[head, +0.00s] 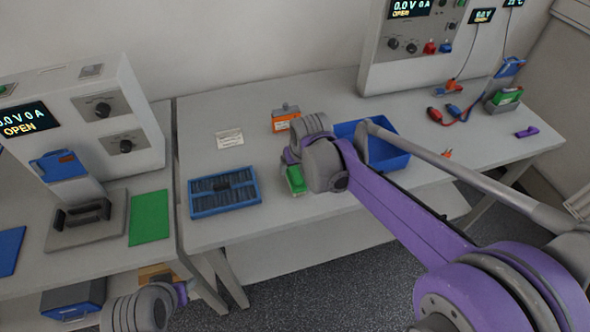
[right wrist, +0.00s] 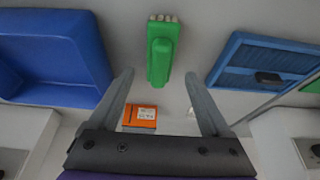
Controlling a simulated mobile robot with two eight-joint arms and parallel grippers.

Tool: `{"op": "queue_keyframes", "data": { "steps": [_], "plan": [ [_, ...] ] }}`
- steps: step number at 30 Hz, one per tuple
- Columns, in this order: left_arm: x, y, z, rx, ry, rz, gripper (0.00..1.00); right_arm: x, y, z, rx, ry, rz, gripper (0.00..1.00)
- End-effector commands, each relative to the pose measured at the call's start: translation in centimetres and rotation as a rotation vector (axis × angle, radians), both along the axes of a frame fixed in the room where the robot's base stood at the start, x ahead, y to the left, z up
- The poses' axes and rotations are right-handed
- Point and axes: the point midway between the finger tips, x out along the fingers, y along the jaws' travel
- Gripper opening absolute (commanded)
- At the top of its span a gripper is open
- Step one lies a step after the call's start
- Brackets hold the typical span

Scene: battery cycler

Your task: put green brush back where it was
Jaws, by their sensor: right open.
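The green brush (head: 296,178) lies on the middle table, between the blue slotted tray and the blue bin. My right wrist covers part of it in the head view. In the right wrist view the green brush (right wrist: 162,55) shows whole, its pale bristles at the top of the picture. My right gripper (right wrist: 160,80) is open and empty. Its two fingers point toward the brush, one on each side of its handle end, with gaps to both sides. In the head view the right fingers are hidden behind the wrist. A grey part of my left arm shows at the bottom left, with no fingers visible.
The blue slotted tray (head: 223,192) is left of the brush and the blue bin (head: 390,156) right of it. An orange box (head: 286,119) stands behind. A white label card (head: 230,138) and green mat (head: 149,217) lie left. Cyclers with displays stand on both sides.

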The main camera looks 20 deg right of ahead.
Motion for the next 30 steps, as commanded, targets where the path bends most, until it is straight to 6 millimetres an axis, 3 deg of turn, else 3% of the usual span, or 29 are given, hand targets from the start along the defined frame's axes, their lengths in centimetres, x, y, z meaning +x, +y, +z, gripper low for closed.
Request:
{"op": "queue_keyframes", "data": {
  "steps": [6,14,17,24,30],
  "plan": [
    [0.2,0.0,0.5,0.0,-0.004,0.0,0.5,-1.6,0.0,4.0,0.0,-0.001,0.0,0.82],
    [0.3,0.0,0.6,0.0,-0.005,0.0,0.5,-3.5,-0.3,5.5,0.0,-0.005,-0.002,0.82],
    [0.3,0.0,0.6,0.0,-0.005,0.0,0.5,-6.5,-0.8,5.3,0.001,-0.018,-0.006,0.82],
    [0.3,0.0,0.6,0.0,-0.005,0.0,0.5,-16.6,-2.2,2.4,0.002,-0.067,-0.023,0.82],
    [0.3,0.0,0.6,0.0,-0.005,0.0,0.5,-21.9,-2.7,-0.7,0.001,-0.097,-0.032,0.82]
  ]
}}
